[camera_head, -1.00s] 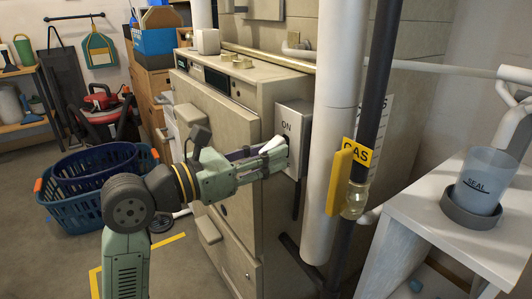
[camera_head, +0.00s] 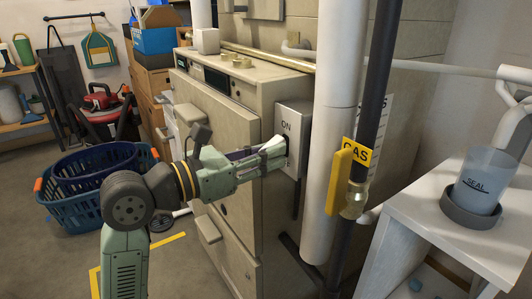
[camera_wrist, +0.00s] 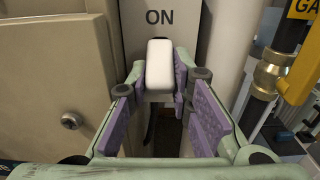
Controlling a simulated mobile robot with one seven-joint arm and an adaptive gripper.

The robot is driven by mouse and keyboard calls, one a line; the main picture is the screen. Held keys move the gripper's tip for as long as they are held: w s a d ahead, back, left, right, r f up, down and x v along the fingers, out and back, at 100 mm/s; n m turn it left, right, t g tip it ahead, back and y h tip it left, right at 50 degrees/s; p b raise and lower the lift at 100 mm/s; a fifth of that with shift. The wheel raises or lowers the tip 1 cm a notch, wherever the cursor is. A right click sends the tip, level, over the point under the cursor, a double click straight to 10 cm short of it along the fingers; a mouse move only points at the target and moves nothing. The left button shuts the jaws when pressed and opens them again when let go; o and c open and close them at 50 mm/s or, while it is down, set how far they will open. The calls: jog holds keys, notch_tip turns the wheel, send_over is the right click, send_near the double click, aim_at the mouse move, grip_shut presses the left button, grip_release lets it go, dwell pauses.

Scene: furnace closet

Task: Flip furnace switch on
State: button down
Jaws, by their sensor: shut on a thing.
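The furnace switch is a grey box (camera_head: 295,122) on the right side of the beige furnace (camera_head: 215,112), with ON printed on its upper face. Its white lever (camera_wrist: 160,66) shows just below the ON label in the wrist view. It points out toward the wrist camera. My gripper (camera_wrist: 160,84) is shut on the lever, with a fingertip at each side of it. In the head view my gripper (camera_head: 280,152) reaches the box from the left, and its fingers mostly hide the lever. The lever's base is hidden.
A white vertical pipe (camera_head: 336,120) and a black gas pipe with a yellow handle (camera_head: 342,180) stand close right of the switch. A white table (camera_head: 440,232) with a cup (camera_head: 484,180) is at right. Blue baskets (camera_head: 95,180) sit on the floor at left.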

aim_at(271, 143)
jog(key=shift+s+a+r+g+y+p, duration=0.1)
jog(key=shift+r+g+y+p, duration=0.35)
jog(key=shift+y+p, duration=0.15)
jog(key=shift+s+a+r+g+y+p, duration=0.1)
jog(key=shift+r+g+y+p, duration=0.3)
jog(key=shift+y+p, duration=0.15)
jog(key=g+y+p, duration=0.1)
jog(key=r+g+y+p, duration=0.1)
jog(key=y, duration=0.1)
jog(key=shift+a+r+p, duration=0.1)
jog(key=shift+r+p, duration=0.15)
jog(key=shift+p, duration=0.05)
jog(key=r+g+y+p, duration=0.1)
jog(key=y+p, duration=0.1)
jog(key=shift+w+r+g+y+p, duration=0.1)
jog(key=shift+g+y+p, duration=0.2)
jog(key=shift+g+y, duration=0.05)
jog(key=shift+w+d+r+g+y+p, duration=0.1)
jog(key=shift+d+r+g+y+p, duration=0.15)
jog(key=shift+g+y+p, duration=0.5)
jog(key=shift+y, duration=0.25)
jog(key=c, duration=1.7)
grip_release()
